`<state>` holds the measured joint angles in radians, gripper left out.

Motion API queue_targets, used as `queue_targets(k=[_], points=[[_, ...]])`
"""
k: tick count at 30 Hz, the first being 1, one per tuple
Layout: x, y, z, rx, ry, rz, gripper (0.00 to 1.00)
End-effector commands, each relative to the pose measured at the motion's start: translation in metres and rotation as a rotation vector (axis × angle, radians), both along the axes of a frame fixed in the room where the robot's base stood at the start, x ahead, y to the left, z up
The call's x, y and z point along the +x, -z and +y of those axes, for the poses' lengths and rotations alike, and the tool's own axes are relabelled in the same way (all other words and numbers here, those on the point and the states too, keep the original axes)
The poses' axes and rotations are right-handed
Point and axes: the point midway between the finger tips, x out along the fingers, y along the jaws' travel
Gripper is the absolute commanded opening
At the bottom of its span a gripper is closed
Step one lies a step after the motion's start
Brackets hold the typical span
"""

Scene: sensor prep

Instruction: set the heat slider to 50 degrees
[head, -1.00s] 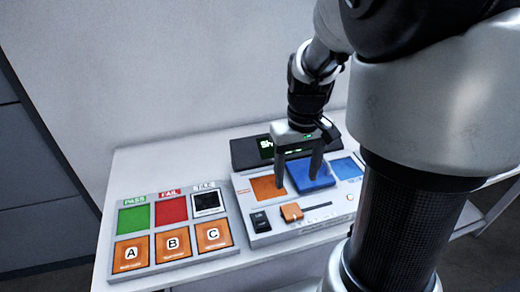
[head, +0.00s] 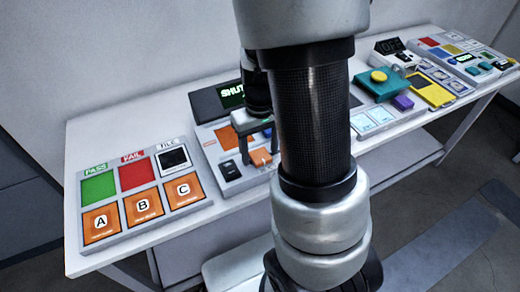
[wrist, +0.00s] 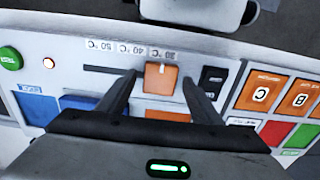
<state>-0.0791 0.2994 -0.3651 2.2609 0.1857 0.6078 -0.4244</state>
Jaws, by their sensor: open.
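The heat slider's orange knob (wrist: 160,77) sits at the 30 °C label (wrist: 163,53), at one end of its dark slot (wrist: 106,69). The 50 °C label (wrist: 101,44) lies to the left in the wrist view, past the 40 °C label. The knob (head: 260,157) also shows in the head view, partly hidden by my arm. My gripper (wrist: 158,79) is open, its fingers on either side of the knob. I cannot tell whether either finger touches it. In the head view my gripper (head: 257,148) is low over the panel.
A black switch (wrist: 212,80) stands right beside one finger in the wrist view. A panel with A, B and C pads (head: 142,207) lies left in the head view. A display (head: 215,99) stands behind the slider panel. Other devices, including a teal box (head: 388,86), stand right.

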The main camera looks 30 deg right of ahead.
Motion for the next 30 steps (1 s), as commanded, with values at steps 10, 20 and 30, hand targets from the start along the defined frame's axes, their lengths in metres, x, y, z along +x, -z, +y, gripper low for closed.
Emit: queue_targets(k=[10,20,30], points=[[0.0,0.0,0.0,0.0,0.0,0.0,0.07],[0.001,0.004,-0.04,-0.001,0.01,-0.003,0.0],[0.0,0.001,-0.103,-0.001,0.003,-0.001,0.0]])
